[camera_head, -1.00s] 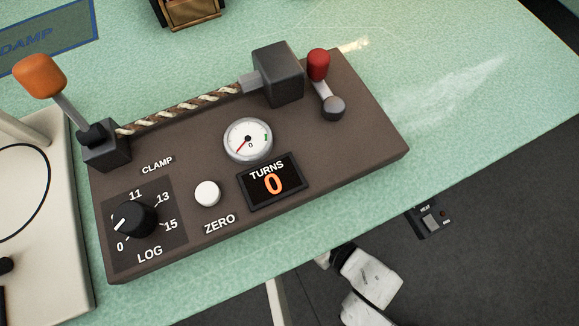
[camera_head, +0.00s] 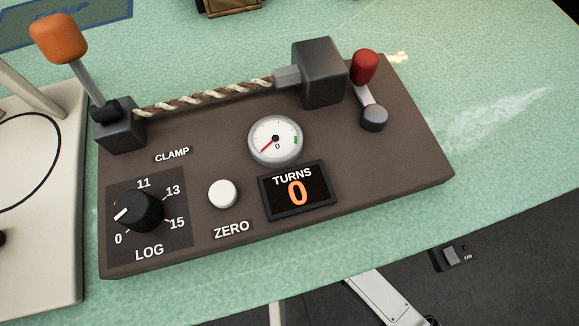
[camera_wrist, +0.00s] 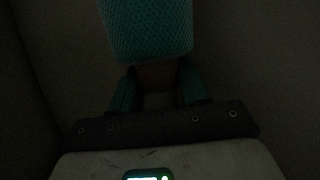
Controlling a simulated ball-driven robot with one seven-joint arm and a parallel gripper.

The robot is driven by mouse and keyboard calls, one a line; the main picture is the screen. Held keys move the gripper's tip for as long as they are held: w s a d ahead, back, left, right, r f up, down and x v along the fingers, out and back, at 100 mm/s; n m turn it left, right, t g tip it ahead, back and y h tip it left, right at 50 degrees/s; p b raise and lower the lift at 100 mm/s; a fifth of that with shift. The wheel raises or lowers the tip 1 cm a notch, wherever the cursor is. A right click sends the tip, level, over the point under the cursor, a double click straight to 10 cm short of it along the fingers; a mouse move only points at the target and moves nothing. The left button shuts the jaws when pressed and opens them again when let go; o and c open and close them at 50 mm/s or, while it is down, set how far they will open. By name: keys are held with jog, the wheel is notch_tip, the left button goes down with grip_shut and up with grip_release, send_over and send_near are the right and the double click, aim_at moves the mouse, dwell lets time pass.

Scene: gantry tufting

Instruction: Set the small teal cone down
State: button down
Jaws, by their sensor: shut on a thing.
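The small teal cone (camera_wrist: 148,30) fills the top of the dark wrist view, with a mesh-like teal surface and a dull brownish part below it. My gripper (camera_wrist: 159,82) is shut on that brownish part, with one finger on each side. The top of the cone is cut off by the frame edge. No cone shows in the head view. The wrist view is too dark to tell whether the cone touches anything underneath.
In the head view a brown twist tester (camera_head: 350,195) with a dial, knob and levers lies across the green bench (camera_head: 490,120). A cream device (camera_head: 45,190) stands at the left. Free bench top lies to the right, above a dark floor.

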jog(key=shift+w+a, duration=0.2)
jog(key=shift+w, duration=0.4)
jog(key=shift+w+a, duration=0.15)
jog(key=shift+w, duration=0.45)
notch_tip(320, 180, down, 3)
jog(key=shift+d+r+b, duration=0.1)
jog(key=shift+r+b, duration=0.05)
jog(key=shift+b, duration=0.75)
notch_tip(320, 180, down, 4)
jog(key=shift+f+b, duration=0.15)
jog(key=shift+b, duration=1)
jog(key=shift+w, duration=0.2)
jog(key=shift+f, duration=0.1)
jog(key=c, duration=0.5)
grip_release()
jog(key=shift+c, duration=0.2)
